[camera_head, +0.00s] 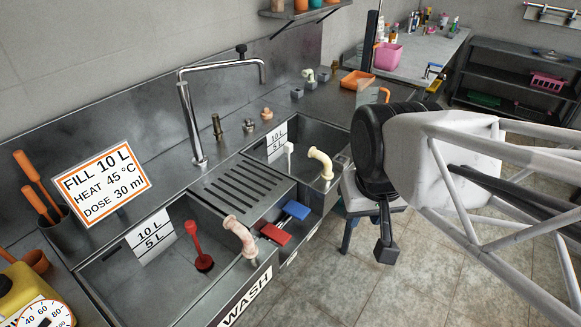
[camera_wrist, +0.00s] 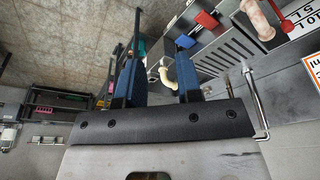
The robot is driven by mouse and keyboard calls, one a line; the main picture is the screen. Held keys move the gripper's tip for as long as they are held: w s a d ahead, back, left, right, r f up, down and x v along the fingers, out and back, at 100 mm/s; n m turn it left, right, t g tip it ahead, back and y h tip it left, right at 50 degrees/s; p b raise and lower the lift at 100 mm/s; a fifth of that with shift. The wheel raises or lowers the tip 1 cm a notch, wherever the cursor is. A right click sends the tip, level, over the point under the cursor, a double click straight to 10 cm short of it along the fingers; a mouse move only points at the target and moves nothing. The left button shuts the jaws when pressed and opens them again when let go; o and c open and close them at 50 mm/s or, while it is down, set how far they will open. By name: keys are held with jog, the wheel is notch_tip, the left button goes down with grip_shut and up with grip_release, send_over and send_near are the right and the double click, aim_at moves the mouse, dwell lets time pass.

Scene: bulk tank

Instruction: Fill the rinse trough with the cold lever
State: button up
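The blue lever (camera_head: 297,210) and the red lever (camera_head: 275,233) sit side by side on the sink front, below the drain grid. In the wrist view the blue lever (camera_wrist: 185,41) is by the right fingertip and the red one (camera_wrist: 207,19) is above it. The right trough (camera_head: 315,133) carries a 10 L / 5 L plate and holds a white upright pipe (camera_head: 290,150). No water shows in it. My gripper (camera_wrist: 160,47) is open and empty. In the head view my gripper (camera_head: 387,250) is right of the sink; only one finger shows clearly.
The wash trough (camera_head: 105,268) holds a red upright pipe (camera_head: 200,250). The tall chrome spout (camera_head: 190,125) stands behind the drain grid. A cream elbow (camera_head: 321,160) sticks up at the right trough's front edge.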

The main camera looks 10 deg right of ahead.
jog(key=shift+w+m, duration=0.3)
jog(key=shift+w, duration=0.1)
jog(key=c, duration=0.5)
jog(key=shift+w+f+m, duration=0.1)
jog(key=shift+w+m, duration=0.2)
jog(key=shift+w, duration=0.1)
grip_shut()
jog(key=w+a+f+m+g, duration=0.1)
jog(key=w+f+m, duration=0.4)
jog(key=w+m, duration=0.3)
jog(key=w+a+f+m, duration=0.1)
jog(key=w+f+m, duration=0.4)
jog(key=w+m, duration=0.4)
jog(key=w+a+f+m+g, duration=0.1)
jog(key=w+f+m, duration=0.5)
jog(key=w, duration=0.6)
jog(key=shift+a+m+g, duration=0.3)
jog(key=shift+a+m, duration=0.15)
jog(key=shift+m, duration=0.75)
